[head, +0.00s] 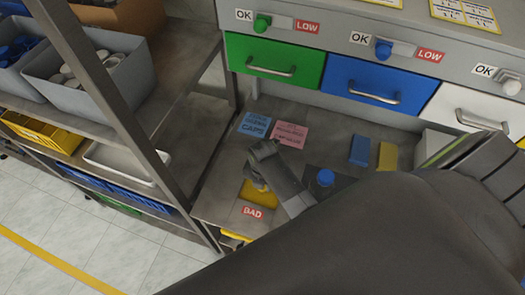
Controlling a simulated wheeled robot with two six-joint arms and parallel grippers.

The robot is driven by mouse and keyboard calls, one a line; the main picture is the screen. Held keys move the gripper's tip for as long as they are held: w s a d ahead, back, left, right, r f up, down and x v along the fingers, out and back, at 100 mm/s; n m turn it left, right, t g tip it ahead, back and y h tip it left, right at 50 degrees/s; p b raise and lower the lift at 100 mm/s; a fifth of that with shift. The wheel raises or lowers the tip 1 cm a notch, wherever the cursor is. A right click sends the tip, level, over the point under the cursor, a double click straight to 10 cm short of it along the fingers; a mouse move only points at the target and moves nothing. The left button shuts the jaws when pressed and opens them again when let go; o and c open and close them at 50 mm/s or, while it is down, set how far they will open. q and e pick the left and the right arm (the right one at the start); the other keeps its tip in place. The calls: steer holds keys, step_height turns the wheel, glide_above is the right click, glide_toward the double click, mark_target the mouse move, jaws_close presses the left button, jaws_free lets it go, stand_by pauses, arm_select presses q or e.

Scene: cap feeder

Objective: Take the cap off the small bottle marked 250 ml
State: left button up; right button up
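A round blue cap (326,177) shows on the bench beside a dark patch, close to my forearm. I cannot tell whether it sits on a bottle, and no 250 ml mark can be read. A grey gripper (257,170), which I take to be my right one, hangs over the bench to the left of the blue cap and apart from it. It is beside a yellow tray (259,194); its finger gap is too small to tell. My large dark arm hides the front of the bench. My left gripper is not in view.
Green (274,62), blue (371,85) and white (473,107) drawers line the back. Blue (255,124) and pink (290,134) labels, a BAD label (252,212), and blue (360,151) and yellow (388,156) blocks lie on the bench. A shelf post (115,105) stands at left.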

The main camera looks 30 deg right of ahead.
steer(key=o, duration=0.4)
steer(key=shift+c, duration=0.2)
step_height(320, 180, up, 12)
steer(key=b, duration=0.2)
steer(key=shift+r, duration=0.15)
